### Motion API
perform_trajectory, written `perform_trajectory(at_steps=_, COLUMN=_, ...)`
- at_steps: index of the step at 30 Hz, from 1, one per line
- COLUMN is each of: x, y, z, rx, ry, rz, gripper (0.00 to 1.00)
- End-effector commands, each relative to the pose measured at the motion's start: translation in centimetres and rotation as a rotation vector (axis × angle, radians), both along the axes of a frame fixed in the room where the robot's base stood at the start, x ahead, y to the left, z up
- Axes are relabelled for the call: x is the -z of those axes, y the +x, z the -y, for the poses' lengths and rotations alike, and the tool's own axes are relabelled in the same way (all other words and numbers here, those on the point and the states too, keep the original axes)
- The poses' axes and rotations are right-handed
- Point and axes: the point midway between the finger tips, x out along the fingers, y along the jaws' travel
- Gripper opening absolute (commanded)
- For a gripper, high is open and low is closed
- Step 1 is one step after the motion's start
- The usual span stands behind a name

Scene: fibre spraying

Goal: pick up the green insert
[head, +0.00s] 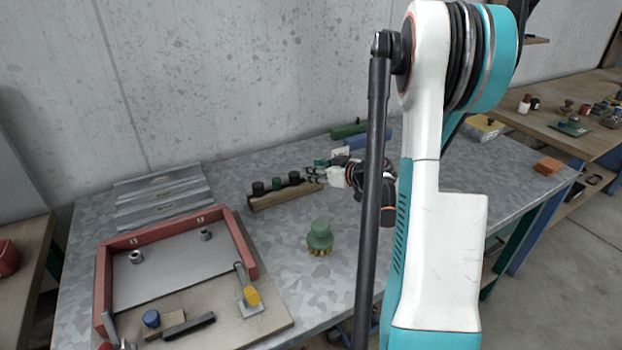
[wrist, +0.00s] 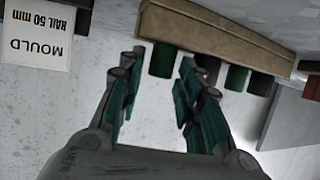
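A wooden rack (head: 285,196) holds a row of short round inserts on the grey table. The green insert (head: 276,184) stands between two black ones in the head view. In the wrist view, which is upside down, the rack (wrist: 215,38) holds a green insert (wrist: 236,77) between black ones. Another dark green insert (wrist: 163,60) at the row's end appears between my fingertips. My gripper (head: 316,170) is at the rack's right end. In the wrist view my gripper (wrist: 160,62) is open, with a gap between the teal fingers. I cannot tell whether they touch that insert.
A green knobbed piece (head: 320,238) stands in front of the rack. A red-framed mould (head: 180,232) lies at left, with metal strips (head: 160,195) behind. Green and blue bars (head: 350,130) lie behind my gripper. A "MOULD RAIL 50 mm" label (wrist: 38,32) shows in the wrist view.

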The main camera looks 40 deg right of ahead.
Motion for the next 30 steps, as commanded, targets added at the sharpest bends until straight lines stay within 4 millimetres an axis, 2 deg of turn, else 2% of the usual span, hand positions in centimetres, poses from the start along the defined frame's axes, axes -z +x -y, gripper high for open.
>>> perform_trajectory(at_steps=3, x=0.5, y=1.0, z=-0.1, rx=-0.001, ry=0.000, rz=0.000, gripper=0.33)
perform_trajectory(at_steps=9, x=0.4, y=1.0, z=-0.1, rx=0.000, ry=0.000, rz=0.000, gripper=0.33)
perform_trajectory(at_steps=13, x=0.4, y=1.0, z=-0.1, rx=0.000, ry=0.000, rz=0.000, gripper=0.03)
perform_trajectory(at_steps=14, x=0.4, y=1.0, z=-0.1, rx=0.000, ry=0.000, rz=0.000, gripper=0.00)
perform_trajectory(at_steps=25, x=0.2, y=1.0, z=-0.1, rx=0.000, ry=0.000, rz=0.000, gripper=0.00)
perform_trajectory(at_steps=30, x=-1.1, y=1.0, z=0.0, rx=0.000, ry=0.000, rz=0.000, gripper=0.00)
